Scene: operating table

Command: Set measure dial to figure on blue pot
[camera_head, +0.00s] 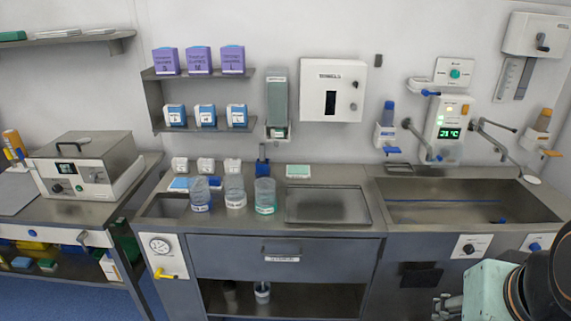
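Three clear beakers stand on the counter: one with a blue label (201,195) at the left, a white-labelled one (235,192) in the middle and a green-tinted one (265,196) at the right. The figure on the blue one is too small to read. Possible measure dials are a black knob on a white plate (472,247) on the sink front and a round gauge (160,244) above a yellow lever at the left; I cannot tell which is meant. My gripper (447,306) shows partly at the bottom right, apart from all of these; its fingers are unclear.
A sink (460,206) with taps is at the right, with a blue knob (535,246) on its front. A grey tray (326,205) lies on the counter. A white wall box (333,90) hangs above. A steel device (87,167) stands at the left.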

